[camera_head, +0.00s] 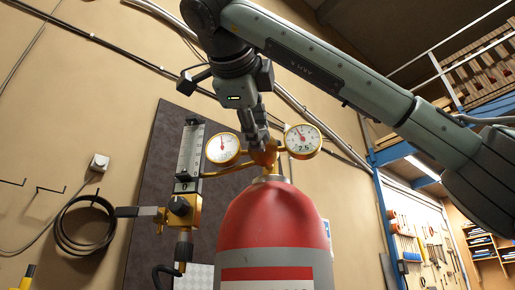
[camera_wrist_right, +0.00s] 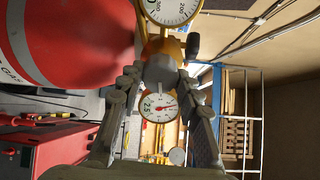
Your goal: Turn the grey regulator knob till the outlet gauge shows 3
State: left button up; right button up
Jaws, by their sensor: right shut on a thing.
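The red gas cylinder (camera_head: 275,225) stands upright with a brass regulator (camera_head: 265,157) on top. Its right gauge (camera_head: 302,141) is marked 2.5 on its face, with a needle pointing up and slightly left; this gauge also shows sideways in the right wrist view (camera_wrist_right: 158,106). The left gauge (camera_head: 222,148) has a higher scale, seen partly in the wrist view (camera_wrist_right: 172,8). My right gripper (camera_head: 260,137) reaches down from above and is shut on the grey regulator knob (camera_wrist_right: 160,73), with one finger on each side. The gripper mostly hides the knob in the head view. My left gripper is not in view.
A flowmeter (camera_head: 190,150) with a brass valve (camera_head: 182,211) stands left of the cylinder, against a dark panel (camera_head: 145,215). A coiled black hose (camera_head: 85,225) hangs on the wall. A tool board (camera_head: 430,245) and blue racking are at right.

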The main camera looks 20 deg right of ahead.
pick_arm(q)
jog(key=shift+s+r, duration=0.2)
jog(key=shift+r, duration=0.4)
pick_arm(e)
jog(key=shift+f+m, duration=0.1)
jog(key=shift+m, duration=0.6)
jog(key=o, duration=1.2)
jog(key=shift+c, duration=0.2)
jog(key=v, duration=1.2)
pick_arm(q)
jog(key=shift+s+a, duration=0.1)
